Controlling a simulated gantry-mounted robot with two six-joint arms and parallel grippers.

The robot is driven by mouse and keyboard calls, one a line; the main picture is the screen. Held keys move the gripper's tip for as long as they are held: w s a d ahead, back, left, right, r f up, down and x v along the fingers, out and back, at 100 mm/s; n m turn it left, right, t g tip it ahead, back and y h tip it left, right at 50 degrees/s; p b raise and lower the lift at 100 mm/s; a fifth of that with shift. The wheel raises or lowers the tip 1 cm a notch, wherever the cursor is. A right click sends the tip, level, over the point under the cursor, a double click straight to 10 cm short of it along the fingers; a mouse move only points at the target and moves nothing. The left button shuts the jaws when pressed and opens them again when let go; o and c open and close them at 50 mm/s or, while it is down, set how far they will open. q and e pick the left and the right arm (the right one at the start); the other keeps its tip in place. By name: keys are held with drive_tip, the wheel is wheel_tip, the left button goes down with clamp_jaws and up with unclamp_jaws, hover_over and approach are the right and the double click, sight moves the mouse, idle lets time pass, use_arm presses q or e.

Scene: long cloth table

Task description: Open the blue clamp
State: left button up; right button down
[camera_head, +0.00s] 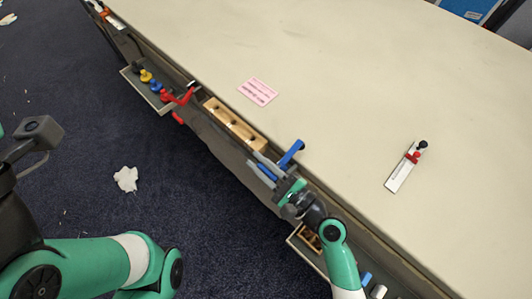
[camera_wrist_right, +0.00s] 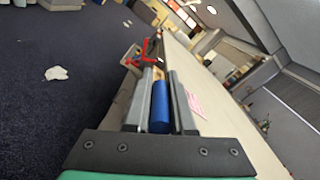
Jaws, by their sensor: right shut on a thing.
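The blue clamp (camera_head: 291,154) is at the table's near edge, with one blue arm lying over the tabletop rim. My right gripper (camera_head: 252,159) is beside the table edge, its two grey fingers shut on a blue bar of the clamp. In the right wrist view the blue bar (camera_wrist_right: 160,106) lies lengthwise between the two fingers (camera_wrist_right: 160,75). The clamp's lower end is partly hidden behind my gripper. My left arm shows at the lower left, but its gripper fingers are not in view.
A red clamp (camera_head: 181,97) and a wooden block with holes (camera_head: 234,123) sit along the same edge. Trays (camera_head: 129,72) hang below it. A pink note (camera_head: 258,92) and a flat metal tool (camera_head: 402,172) lie on the otherwise clear tabletop (camera_head: 330,70).

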drive_tip(key=shift+s+a+f+n+b, duration=0.3)
drive_tip(key=shift+s+a+f+n, duration=0.1)
drive_tip(key=shift+f+n, duration=0.15)
drive_tip(key=shift+s+a+f+n+b, duration=0.3)
drive_tip(key=shift+s+a+f+n, duration=0.1)
drive_tip(key=shift+f+n, duration=0.15)
drive_tip(key=c, duration=0.8)
unclamp_jaws()
drive_tip(key=shift+w, duration=0.1)
drive_tip(key=shift+o, duration=0.2)
drive_tip(key=shift+r, duration=0.1)
drive_tip(key=v, duration=1.1)
drive_tip(key=shift+s+d+p, duration=0.25)
drive_tip(key=shift+p, duration=0.15)
